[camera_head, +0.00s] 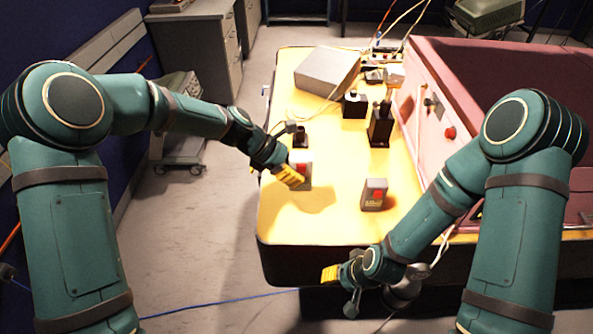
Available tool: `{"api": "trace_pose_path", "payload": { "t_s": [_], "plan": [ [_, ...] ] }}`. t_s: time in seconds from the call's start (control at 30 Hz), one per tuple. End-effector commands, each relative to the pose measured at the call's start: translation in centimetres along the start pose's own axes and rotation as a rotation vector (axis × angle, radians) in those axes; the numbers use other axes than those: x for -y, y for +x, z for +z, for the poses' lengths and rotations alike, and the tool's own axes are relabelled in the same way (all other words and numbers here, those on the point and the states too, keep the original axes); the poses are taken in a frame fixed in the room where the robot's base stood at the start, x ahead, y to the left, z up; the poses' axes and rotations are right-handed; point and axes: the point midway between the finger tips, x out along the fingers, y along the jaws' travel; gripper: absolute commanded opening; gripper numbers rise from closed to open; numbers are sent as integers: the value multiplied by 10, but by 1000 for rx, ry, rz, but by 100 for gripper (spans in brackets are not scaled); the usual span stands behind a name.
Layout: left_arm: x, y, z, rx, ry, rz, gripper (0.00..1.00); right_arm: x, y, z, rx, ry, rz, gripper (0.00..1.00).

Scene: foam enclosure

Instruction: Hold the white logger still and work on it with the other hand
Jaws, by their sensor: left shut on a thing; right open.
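My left gripper (288,177) reaches in over the left part of the yellow table top. It is shut on a small pale box with a red patch (305,161), which stands on the table and is partly hidden by the yellow fingers. This box may be the white logger; its label cannot be read. My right gripper (330,274) is open and empty, low by the table's front edge and apart from both boxes.
The yellow table top (335,222) is bare toward the front. Black devices (380,126) and a large grey box (327,71) stand farther back. A pink foam wall (440,110) bounds the right side.

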Motion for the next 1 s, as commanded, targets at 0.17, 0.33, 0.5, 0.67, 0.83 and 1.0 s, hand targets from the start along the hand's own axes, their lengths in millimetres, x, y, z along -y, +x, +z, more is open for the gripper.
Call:
{"api": "trace_pose_path", "payload": {
  "t_s": [0.17,0.33,0.5,0.67,0.83,1.0],
  "plan": [
    [0,6,-6,0,-1,-1,0,-2,4,1,0,0,0,47],
    [0,10,-10,0,0,-1,0,-3,7,1,0,0,0,47],
    [0,14,-15,0,0,0,0,-4,10,1,0,0,0,47],
    [0,18,-19,0,0,0,0,-5,13,2,0,0,0,47],
    [0,23,-23,0,-1,0,0,-6,16,2,0,0,0,47],
    [0,27,-27,0,-1,0,0,-7,19,3,0,0,0,47]
  ]
}}
